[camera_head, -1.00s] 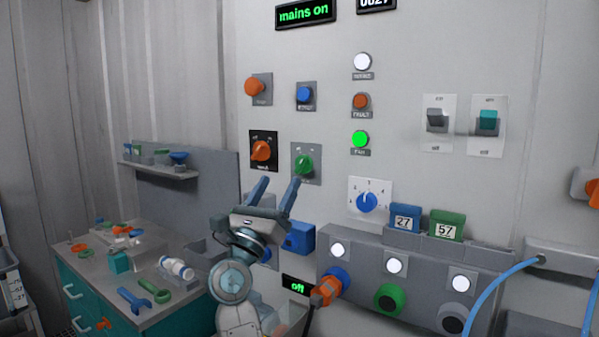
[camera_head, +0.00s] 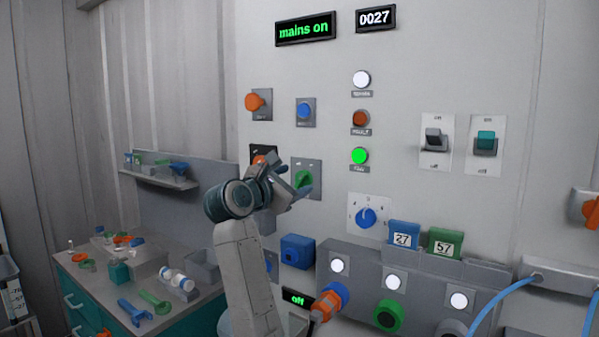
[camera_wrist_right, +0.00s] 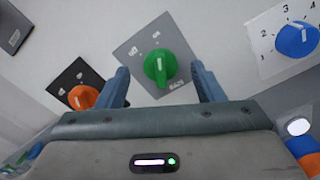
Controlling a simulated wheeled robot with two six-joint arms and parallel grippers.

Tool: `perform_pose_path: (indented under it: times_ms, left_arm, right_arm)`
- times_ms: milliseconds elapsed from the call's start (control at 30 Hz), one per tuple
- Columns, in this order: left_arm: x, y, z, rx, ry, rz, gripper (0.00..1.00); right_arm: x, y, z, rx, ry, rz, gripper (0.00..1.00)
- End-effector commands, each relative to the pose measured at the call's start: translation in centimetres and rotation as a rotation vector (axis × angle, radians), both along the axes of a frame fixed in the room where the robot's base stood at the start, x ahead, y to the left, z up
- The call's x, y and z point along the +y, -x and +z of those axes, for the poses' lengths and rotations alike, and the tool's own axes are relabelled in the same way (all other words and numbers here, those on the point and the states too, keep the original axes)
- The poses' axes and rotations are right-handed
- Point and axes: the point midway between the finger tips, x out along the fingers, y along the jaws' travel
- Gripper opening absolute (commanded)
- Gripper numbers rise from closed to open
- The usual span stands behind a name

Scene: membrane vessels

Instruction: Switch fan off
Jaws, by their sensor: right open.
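The green rotary knob (camera_head: 303,179) sits on a grey plate on the wall panel. It also shows in the right wrist view (camera_wrist_right: 160,68), with its white mark pointing up; its label is too small to read surely. My right gripper (camera_head: 287,180) is in front of it, open and empty. In the wrist view its fingers (camera_wrist_right: 160,76) stand on either side of the knob, with visible gaps. A green lamp (camera_head: 359,156) is lit, its small label seemingly reading "FAN". My left gripper is not in view.
An orange knob (camera_wrist_right: 82,97) on a black plate is close beside my left-hand finger in the wrist view. A blue numbered dial (camera_head: 367,217) is to the lower right. Blue (camera_head: 305,110) and orange (camera_head: 256,102) controls sit above. A display (camera_head: 305,29) reads "mains on".

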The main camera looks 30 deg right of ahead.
Motion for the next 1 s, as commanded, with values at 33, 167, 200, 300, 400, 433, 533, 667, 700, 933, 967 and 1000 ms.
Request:
perform_pose_path:
  times_ms: [33,167,200,300,400,433,533,667,700,933,967,1000]
  left_arm:
    - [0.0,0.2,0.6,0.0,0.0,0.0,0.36]
    - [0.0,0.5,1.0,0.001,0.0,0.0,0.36]
    - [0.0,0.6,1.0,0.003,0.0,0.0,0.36]
    - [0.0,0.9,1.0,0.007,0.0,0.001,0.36]
    - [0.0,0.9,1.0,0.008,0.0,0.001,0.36]
    - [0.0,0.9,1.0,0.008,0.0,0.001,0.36]
    - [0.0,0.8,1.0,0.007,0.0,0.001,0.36]
    - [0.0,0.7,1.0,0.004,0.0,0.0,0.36]
    - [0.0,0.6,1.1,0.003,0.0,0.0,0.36]
    - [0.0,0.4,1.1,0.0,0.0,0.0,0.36]
    - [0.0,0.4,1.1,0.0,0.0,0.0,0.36]
    - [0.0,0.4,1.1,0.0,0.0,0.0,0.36]
  right_arm:
    - [-0.9,-0.3,0.3,0.002,0.002,-0.004,0.62]
    - [-2.2,-0.9,0.2,0.001,0.002,-0.002,0.62]
    - [-2.5,-1.0,0.2,0.002,0.002,0.0,0.62]
    - [-2.9,-1.2,0.1,0.0,0.002,-0.001,0.62]
    - [-3.1,-1.3,0.0,0.0,0.001,-0.001,0.62]
    - [-3.1,-1.3,0.0,0.0,0.001,-0.001,0.62]
    - [-3.0,-1.2,0.0,-0.001,0.001,0.0,0.62]
    - [-3.0,-1.2,0.0,-0.001,0.001,0.0,0.46]
    - [-3.0,-1.2,0.0,-0.001,0.001,0.0,0.38]
    - [-3.0,-1.2,0.0,0.001,0.002,0.0,0.18]
    - [-3.0,-1.2,0.0,0.003,0.003,0.0,0.18]
    - [-3.0,-1.2,0.0,0.007,0.004,0.0,0.18]
